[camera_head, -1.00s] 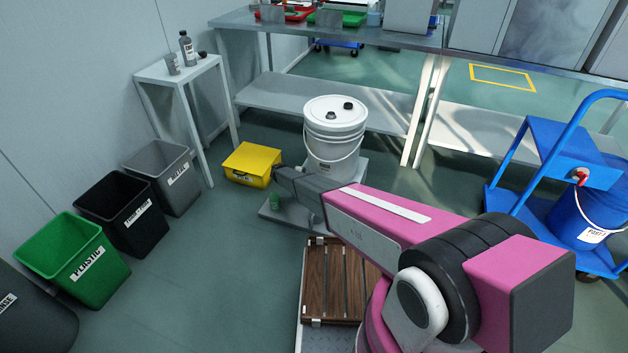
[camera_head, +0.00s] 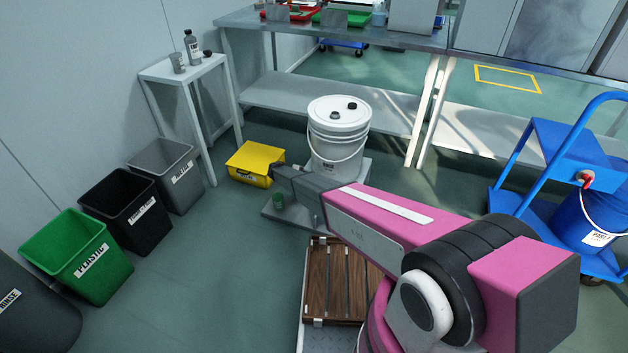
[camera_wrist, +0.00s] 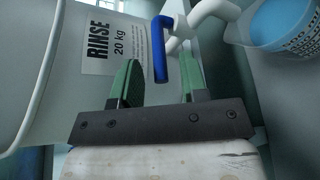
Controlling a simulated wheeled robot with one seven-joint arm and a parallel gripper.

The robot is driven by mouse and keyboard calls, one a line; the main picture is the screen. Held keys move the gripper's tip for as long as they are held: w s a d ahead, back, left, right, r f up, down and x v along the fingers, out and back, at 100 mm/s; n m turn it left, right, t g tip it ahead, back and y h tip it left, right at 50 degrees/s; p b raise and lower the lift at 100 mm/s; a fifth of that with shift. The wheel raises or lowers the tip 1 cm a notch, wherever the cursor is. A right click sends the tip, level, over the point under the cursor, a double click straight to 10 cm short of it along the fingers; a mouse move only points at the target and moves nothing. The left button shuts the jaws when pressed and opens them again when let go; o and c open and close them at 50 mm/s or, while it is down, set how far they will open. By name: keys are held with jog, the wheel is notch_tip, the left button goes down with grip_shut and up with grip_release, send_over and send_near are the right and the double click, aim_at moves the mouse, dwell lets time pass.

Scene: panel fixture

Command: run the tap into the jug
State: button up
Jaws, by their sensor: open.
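The white tub (camera_head: 338,140) stands on a low grey base in the head view. Its side with a "RINSE 20 kg" label (camera_wrist: 112,45) fills the left of the wrist view. The tap (camera_wrist: 213,12) is white with a blue lever (camera_wrist: 160,50). The clear jug (camera_wrist: 297,45), with printed marks and blue inside, is at the upper right; I cannot tell if the blue is liquid. My gripper (camera_wrist: 160,62) is open, with one green finger on each side of the lever. Contact with the lever is not clear. In the head view my arm hides the tap and jug.
A yellow box (camera_head: 252,160) lies left of the tub. Green (camera_head: 80,258), black (camera_head: 128,212) and grey (camera_head: 168,175) bins line the left wall. A metal bench (camera_head: 330,105) stands behind. A blue trolley (camera_head: 560,150) is at the right.

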jog(key=v, duration=0.8)
